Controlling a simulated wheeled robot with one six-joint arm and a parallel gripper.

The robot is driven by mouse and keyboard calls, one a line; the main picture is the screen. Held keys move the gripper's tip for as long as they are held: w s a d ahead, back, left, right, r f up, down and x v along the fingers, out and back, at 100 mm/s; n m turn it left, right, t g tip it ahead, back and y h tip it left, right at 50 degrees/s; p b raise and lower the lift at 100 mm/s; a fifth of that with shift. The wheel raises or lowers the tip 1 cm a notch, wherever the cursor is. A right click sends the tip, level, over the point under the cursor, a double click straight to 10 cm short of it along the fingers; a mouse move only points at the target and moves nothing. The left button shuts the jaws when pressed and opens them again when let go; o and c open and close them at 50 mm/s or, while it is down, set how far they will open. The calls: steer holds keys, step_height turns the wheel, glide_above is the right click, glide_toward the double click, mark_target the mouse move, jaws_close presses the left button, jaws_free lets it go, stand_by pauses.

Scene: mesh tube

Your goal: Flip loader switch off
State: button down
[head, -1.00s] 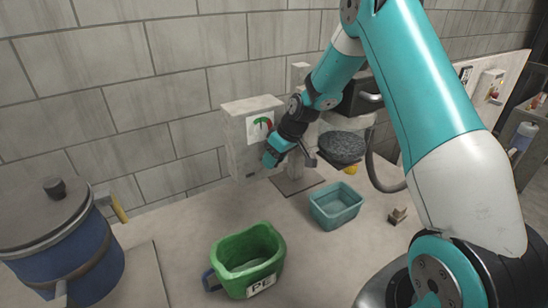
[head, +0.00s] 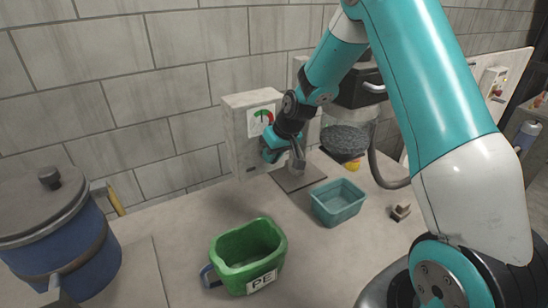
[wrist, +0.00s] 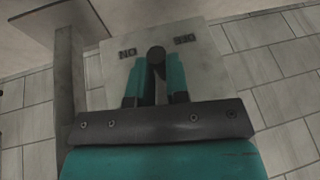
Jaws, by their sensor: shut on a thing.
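In the wrist view the pale plate (wrist: 208,72) carries upside-down ON lettering on the left and OFF lettering on the right. A dark round-ended switch lever (wrist: 156,53) stands between the two words. My gripper (head: 268,155) is at the box's front; in the wrist view its teal fingers (wrist: 156,82) are shut on the lever, one on each side. The lever's lower part is hidden there, and I cannot make out the lever in the head view.
A teal bin (head: 338,204) and a green PE-labelled bucket (head: 246,258) stand on the bench in front. A dark granule-filled vessel (head: 345,139) stands right of my gripper. A blue drum (head: 75,245) is at the left.

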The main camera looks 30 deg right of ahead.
steer(key=shift+w+a+m+t+h+b, duration=0.15)
steer(key=shift+a+m+h+b, duration=0.25)
steer(key=shift+m, duration=0.6)
steer(key=shift+s+a+m+t+h+b, duration=0.1)
steer(key=shift+a+m+h+b, duration=0.3)
steer(key=shift+m, duration=0.6)
steer(key=shift+w+a+m+t+h+b, duration=0.15)
steer(key=shift+a+m+h+b, duration=0.25)
steer(key=shift+m, duration=0.6)
steer(key=c, duration=1.1)
jaws_free()
steer(key=shift+s, duration=0.1)
steer(key=b+v, duration=0.3)
steer(key=v, duration=1.4)
steer(key=shift+r, duration=0.25)
steer(key=shift+a, duration=0.1)
